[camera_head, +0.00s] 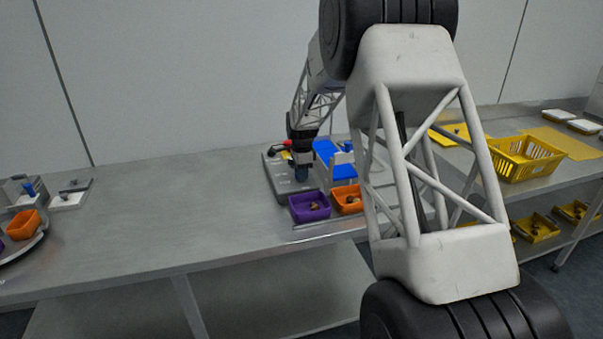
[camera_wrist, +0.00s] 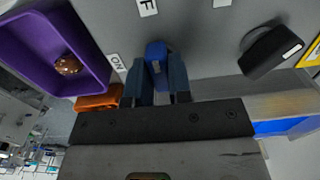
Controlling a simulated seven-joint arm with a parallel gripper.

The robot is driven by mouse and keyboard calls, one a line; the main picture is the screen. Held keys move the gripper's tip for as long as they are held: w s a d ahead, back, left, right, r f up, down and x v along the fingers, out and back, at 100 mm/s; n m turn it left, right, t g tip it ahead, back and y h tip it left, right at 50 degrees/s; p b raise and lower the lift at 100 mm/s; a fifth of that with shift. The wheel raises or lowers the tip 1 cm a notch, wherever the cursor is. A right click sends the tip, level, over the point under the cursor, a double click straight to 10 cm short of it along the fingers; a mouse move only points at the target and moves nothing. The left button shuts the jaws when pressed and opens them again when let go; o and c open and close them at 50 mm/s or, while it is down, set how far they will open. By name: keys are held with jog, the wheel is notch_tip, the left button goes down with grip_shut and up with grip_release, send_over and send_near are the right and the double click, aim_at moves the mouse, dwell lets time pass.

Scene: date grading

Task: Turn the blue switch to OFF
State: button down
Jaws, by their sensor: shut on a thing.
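The blue switch (camera_wrist: 156,52) stands on a grey panel (camera_wrist: 200,40) in the wrist view, with a small white mark on it. A white ON label (camera_wrist: 117,62) lies to its left. A cut-off label ending in F (camera_wrist: 148,7) lies above it. I cannot tell which label the switch's mark points to. My gripper (camera_wrist: 160,82) is shut on the blue switch, one dark blue finger on each side. In the head view my gripper (camera_head: 301,172) reaches down onto the grey panel box (camera_head: 283,183), where its fingers hide the switch.
A black knob (camera_wrist: 268,52) stands right of the switch. A purple bin (camera_wrist: 28,50) holding a brown date and an orange bin (camera_wrist: 98,101) are close by. A yellow basket (camera_head: 525,158) stands on the right table. The left bench (camera_head: 160,210) is mostly clear.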

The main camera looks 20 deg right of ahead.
jog(key=c, duration=1)
grip_release()
jog(key=shift+c, duration=0.2)
jog(key=shift+r, duration=0.1)
jog(key=shift+r, duration=3.8)
